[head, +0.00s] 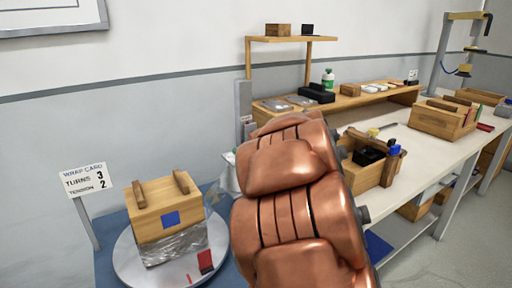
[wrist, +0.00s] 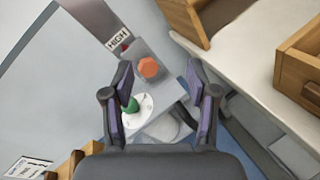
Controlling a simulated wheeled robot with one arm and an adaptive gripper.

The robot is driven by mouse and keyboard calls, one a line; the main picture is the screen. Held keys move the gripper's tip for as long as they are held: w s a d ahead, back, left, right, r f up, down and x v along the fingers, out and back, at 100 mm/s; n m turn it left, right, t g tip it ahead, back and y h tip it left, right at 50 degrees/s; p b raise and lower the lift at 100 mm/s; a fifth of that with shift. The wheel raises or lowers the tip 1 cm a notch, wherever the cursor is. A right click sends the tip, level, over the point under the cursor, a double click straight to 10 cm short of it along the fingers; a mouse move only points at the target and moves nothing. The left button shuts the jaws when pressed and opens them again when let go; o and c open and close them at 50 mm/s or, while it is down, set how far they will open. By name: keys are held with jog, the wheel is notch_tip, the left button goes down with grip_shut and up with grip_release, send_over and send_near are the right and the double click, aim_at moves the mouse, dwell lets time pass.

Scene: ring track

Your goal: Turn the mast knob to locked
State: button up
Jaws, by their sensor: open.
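In the wrist view my gripper (wrist: 159,76) is open, with its two purple-padded fingers apart and nothing between them touching. An orange-red faceted knob (wrist: 149,67) sits on a grey block on the mast (wrist: 92,18), between and beyond the fingertips. A green knob (wrist: 130,105) on a white dial (wrist: 140,112) is nearer the left finger, partly hidden by it. I cannot read the dial marks or tell the lock state. A HIGH label (wrist: 118,38) is on the mast. In the head view the mast (head: 243,100) shows behind my copper arm, which hides the knobs and gripper.
A wooden box (head: 165,208) wrapped in film at its base stands on a round turntable (head: 135,262) at left. A wrap card (head: 86,181) reads turns 3, tension 2. A long workbench (head: 430,150) with wooden boxes (head: 440,117) runs along the right.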

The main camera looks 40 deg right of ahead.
jog(key=f+n+t+y+b, duration=0.1)
jog(key=n, duration=0.2)
jog(key=w+f+n+t+y+b, duration=0.1)
jog(key=f+n+y, duration=0.1)
jog(key=n, duration=0.1)
jog(key=w+f+n+y+b, duration=0.1)
jog(key=n, duration=0.1)
jog(key=shift+a+f+n+t, duration=0.2)
jog(key=shift+a+n+t, duration=0.15)
jog(key=shift+n+t, duration=0.05)
jog(key=shift+w+a+f+n+y, duration=0.1)
jog(key=shift+a+n+y, duration=0.05)
jog(key=shift+n+y, duration=0.35)
jog(key=shift+w+d, duration=0.2)
jog(key=shift+w, duration=3.6)
jog(key=shift+c, duration=0.4)
grip_shut()
